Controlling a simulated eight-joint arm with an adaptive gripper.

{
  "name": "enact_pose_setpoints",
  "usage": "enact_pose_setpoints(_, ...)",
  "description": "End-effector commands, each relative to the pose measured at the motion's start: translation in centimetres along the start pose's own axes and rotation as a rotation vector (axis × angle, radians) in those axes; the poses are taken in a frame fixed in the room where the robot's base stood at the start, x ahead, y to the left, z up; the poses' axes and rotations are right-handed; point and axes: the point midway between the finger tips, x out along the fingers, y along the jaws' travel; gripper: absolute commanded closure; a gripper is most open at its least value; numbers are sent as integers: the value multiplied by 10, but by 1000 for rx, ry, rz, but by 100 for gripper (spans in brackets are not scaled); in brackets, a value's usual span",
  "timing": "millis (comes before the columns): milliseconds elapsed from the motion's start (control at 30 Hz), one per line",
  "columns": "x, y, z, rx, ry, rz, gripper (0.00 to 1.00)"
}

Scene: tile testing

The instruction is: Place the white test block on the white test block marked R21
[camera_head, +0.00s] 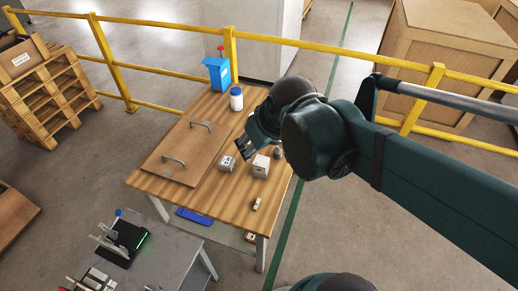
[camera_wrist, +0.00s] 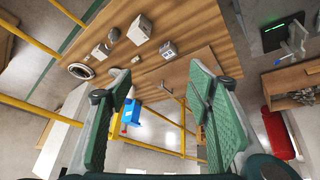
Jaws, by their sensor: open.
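A white block (camera_head: 261,167) with a small dark mark on top stands on the wooden table, also in the wrist view (camera_wrist: 139,30). A second whitish block (camera_head: 227,164) with dark printed markings stands to its left, also in the wrist view (camera_wrist: 168,50). I cannot read the markings, so I cannot tell which is R21. The two blocks are apart. My gripper (camera_wrist: 162,82) is open and empty, its green fingers wide apart. In the head view my gripper (camera_head: 246,150) is above and behind the blocks, partly hidden by my arm.
A wooden board with two handles (camera_head: 180,152) covers the table's left. A white bottle with a blue cap (camera_head: 236,100) and a blue box (camera_head: 217,72) stand at the back. A small pale piece (camera_head: 256,204) lies near the front edge. A dark-rimmed round thing (camera_wrist: 81,71) shows in the wrist view.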

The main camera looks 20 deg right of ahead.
Motion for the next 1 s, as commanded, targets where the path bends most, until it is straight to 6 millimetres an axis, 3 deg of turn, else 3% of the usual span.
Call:
enact_pose_setpoints(400, -24, -14, 22, 119, 92, -5, 49)
enact_pose_setpoints(1000, -26, -15, 25, 135, 104, -6, 49)
